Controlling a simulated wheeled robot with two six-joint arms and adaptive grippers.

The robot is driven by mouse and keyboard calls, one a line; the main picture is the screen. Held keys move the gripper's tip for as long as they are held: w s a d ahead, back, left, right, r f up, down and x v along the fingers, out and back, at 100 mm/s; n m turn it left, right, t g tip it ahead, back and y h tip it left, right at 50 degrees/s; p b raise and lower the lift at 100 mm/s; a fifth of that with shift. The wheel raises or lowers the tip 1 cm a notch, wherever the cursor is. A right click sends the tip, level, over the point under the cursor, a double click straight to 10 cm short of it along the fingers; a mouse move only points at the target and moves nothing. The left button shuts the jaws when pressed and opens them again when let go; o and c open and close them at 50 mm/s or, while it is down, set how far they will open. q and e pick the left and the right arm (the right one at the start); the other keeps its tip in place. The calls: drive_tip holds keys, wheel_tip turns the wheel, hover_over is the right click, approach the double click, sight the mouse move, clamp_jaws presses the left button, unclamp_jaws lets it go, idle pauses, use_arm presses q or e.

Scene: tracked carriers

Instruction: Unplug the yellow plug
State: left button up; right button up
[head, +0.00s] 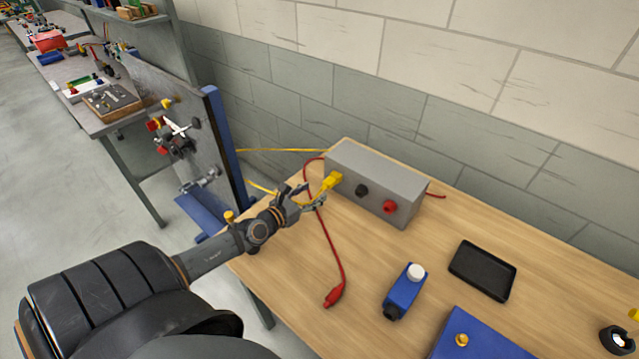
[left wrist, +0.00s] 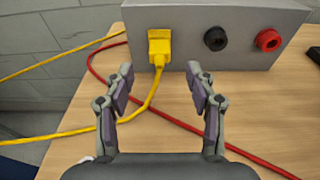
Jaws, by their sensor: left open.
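The yellow plug (head: 333,179) sits in the front face of the grey box (head: 365,176), at its left end. A yellow cable (left wrist: 150,104) hangs from the plug and runs off to the left. In the left wrist view the yellow plug (left wrist: 159,47) is upright in the box (left wrist: 213,14), beside a black socket (left wrist: 215,38) and a red socket (left wrist: 268,40). My left gripper (head: 305,196) is open and empty in front of the plug. In the left wrist view its fingers (left wrist: 163,76) are spread either side of the plug's line, short of it. My right gripper is not in view.
A red cable (head: 328,237) with a loose red plug (head: 333,298) lies on the wooden table (head: 290,270). A blue bottle (head: 402,293) with a white cap, a black tray (head: 482,270) and a blue case (head: 480,338) lie to the right. The wall stands behind the box.

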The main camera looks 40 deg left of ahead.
sight(324, 186)
use_arm(q)
drive_tip(key=x, duration=0.2)
drive_tip(key=b+x, duration=0.1)
drive_tip(key=x, duration=0.3)
drive_tip(key=shift+w+f+b, duration=0.3)
drive_tip(key=shift+w+f, duration=0.05)
drive_tip(key=shift+w, duration=0.3)
drive_tip(key=shift+c, duration=0.4)
clamp_jaws()
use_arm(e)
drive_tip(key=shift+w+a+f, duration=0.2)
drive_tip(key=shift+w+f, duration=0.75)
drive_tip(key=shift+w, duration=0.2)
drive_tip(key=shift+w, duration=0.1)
